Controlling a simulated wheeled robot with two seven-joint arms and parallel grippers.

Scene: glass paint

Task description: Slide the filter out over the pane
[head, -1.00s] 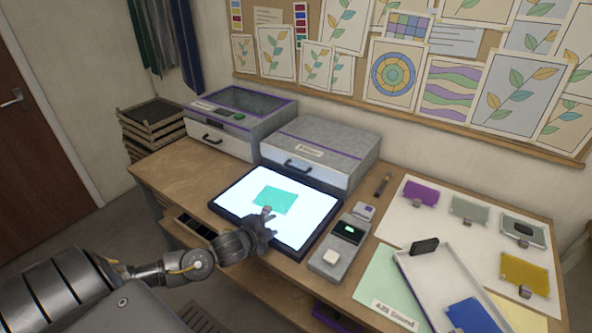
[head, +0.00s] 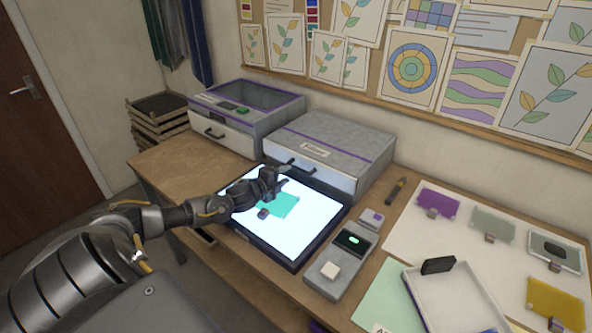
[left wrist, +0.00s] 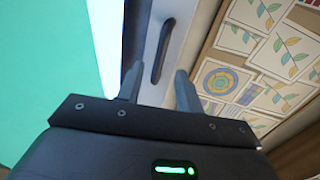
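A teal filter sheet (head: 287,203) with a small dark tab (head: 263,213) at its near left corner lies on the glowing white light panel (head: 295,232). I cannot make out a separate pane beneath it. In the left wrist view the teal sheet (left wrist: 45,80) fills the left side. My left gripper (head: 283,177) is over the far part of the panel, beyond the tab and apart from it. Its fingers (left wrist: 157,85) are spread and empty, pointing toward the grey box's drawer front. My right gripper is not in view.
A grey drawer box (head: 335,145) stands right behind the panel, with a lidded box (head: 245,110) to its left. A control box (head: 340,265) is on the right. Purple (head: 437,202) and yellow (head: 555,303) tabbed sheets and a white tray (head: 450,300) lie farther right.

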